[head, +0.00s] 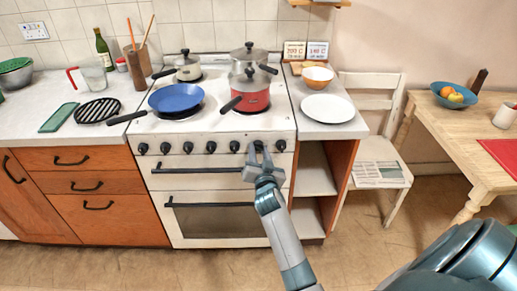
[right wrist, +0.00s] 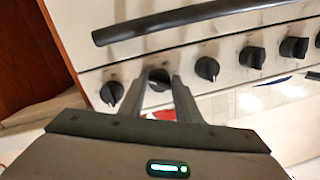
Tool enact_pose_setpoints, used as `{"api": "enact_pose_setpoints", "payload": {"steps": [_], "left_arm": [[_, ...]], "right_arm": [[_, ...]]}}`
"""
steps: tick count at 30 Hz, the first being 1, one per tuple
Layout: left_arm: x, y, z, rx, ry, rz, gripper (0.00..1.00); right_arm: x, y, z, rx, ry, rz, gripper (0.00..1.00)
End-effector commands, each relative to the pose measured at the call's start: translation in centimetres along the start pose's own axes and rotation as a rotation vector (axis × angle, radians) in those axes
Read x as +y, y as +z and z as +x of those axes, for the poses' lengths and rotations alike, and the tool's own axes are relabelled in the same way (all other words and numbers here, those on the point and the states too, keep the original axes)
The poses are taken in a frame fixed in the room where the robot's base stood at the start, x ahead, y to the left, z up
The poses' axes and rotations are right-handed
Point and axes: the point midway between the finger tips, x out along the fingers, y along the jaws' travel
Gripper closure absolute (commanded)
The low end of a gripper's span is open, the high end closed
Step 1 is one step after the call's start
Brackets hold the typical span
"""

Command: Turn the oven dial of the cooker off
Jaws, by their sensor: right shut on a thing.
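The white cooker (head: 225,119) stands ahead with a row of black dials along its front. My right gripper (head: 258,153) reaches up to the second dial from the right. In the right wrist view, which looks upside down, the fingers (right wrist: 160,90) are closed on either side of that dial (right wrist: 158,76). The fingers partly hide it, and I cannot tell its setting. The neighbouring end dial (right wrist: 112,93) and another dial (right wrist: 207,68) are clear of the fingers. No marking that I can read shows which dial is the oven's. My left gripper is out of view.
The upper door handle (head: 197,170) runs just below the dials. A blue pan (head: 176,97), a red pot (head: 250,99) and other pans stand on the hob. A white plate (head: 328,108) lies on the right counter. A chair (head: 375,150) and table (head: 445,125) stand right.

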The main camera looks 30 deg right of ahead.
Motion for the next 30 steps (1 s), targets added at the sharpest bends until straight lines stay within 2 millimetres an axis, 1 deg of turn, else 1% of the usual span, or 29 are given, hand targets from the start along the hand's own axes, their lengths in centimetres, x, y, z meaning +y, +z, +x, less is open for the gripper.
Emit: {"api": "enact_pose_setpoints", "payload": {"steps": [3,6,15,24,30], "left_arm": [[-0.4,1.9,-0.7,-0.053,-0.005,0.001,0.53],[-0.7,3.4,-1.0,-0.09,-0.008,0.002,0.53],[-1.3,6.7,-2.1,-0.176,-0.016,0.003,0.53],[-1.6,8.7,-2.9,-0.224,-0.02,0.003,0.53],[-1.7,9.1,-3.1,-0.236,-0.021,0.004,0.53]], "right_arm": [[0.1,-0.2,0.0,-0.009,0.015,-0.109,0.92],[0.1,-0.2,0.0,-0.015,0.025,-0.204,0.92],[0.1,-0.2,0.0,-0.034,0.053,-0.488,0.92],[0.1,-0.2,0.0,-0.051,0.082,-0.773,0.92],[0.1,-0.2,0.0,-0.063,0.102,-0.961,0.92]]}}
